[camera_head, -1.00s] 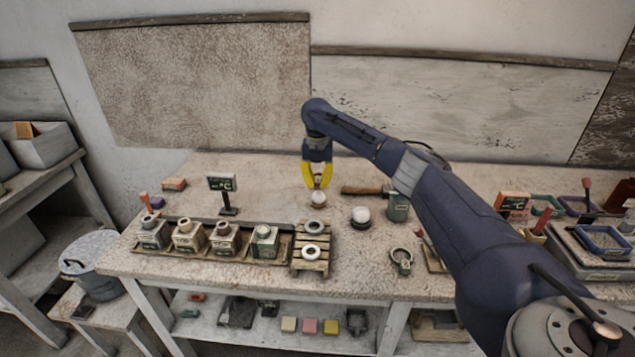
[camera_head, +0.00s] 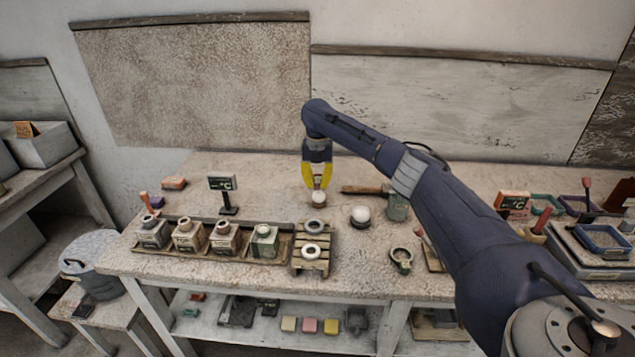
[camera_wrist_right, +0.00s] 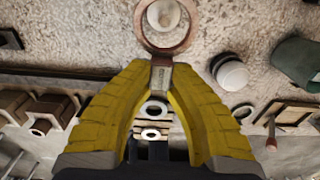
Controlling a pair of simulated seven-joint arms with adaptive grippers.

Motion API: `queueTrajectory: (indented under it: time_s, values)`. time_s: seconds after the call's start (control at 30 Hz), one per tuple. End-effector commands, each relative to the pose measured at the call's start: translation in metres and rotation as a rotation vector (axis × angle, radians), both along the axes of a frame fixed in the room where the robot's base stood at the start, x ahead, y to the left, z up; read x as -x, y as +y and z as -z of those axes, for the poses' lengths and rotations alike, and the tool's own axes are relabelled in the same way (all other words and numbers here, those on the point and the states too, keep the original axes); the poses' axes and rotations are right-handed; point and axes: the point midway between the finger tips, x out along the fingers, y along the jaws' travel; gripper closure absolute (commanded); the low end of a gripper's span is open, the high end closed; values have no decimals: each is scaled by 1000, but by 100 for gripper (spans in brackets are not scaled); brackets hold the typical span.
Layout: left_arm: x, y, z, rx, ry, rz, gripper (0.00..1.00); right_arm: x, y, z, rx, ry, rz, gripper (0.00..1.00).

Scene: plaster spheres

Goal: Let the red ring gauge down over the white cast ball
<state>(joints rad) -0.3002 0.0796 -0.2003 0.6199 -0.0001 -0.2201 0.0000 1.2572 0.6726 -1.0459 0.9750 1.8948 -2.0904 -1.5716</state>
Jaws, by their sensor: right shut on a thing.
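My right gripper (camera_head: 318,187) is over the back middle of the bench, pointing down. In the right wrist view its yellow fingers (camera_wrist_right: 160,66) are shut on the short tab of the red ring gauge (camera_wrist_right: 141,30). The white cast ball (camera_wrist_right: 163,14) shows inside the ring's opening there, with a gap between them on the near side. In the head view the ball (camera_head: 319,197) sits right under the fingertips. The ring is too small there to tell whether it is above the ball or around it. My left gripper is not in view.
A second white ball (camera_head: 360,214) on a dark base stands to the right, with a green canister (camera_head: 398,208) and a hammer (camera_head: 365,190) close by. A wooden rack (camera_head: 310,265) with pale rings is in front. A tray of several bottles (camera_head: 210,252) lies left.

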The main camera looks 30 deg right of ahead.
Motion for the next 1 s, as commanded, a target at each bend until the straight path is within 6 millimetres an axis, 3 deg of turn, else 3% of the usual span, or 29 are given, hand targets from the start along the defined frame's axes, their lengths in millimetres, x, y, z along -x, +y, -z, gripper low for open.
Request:
queueTrajectory:
  time_s: [1.0]
  values:
    - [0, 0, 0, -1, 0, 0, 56, 0, 0, 34, 0, 0, 1, 100]
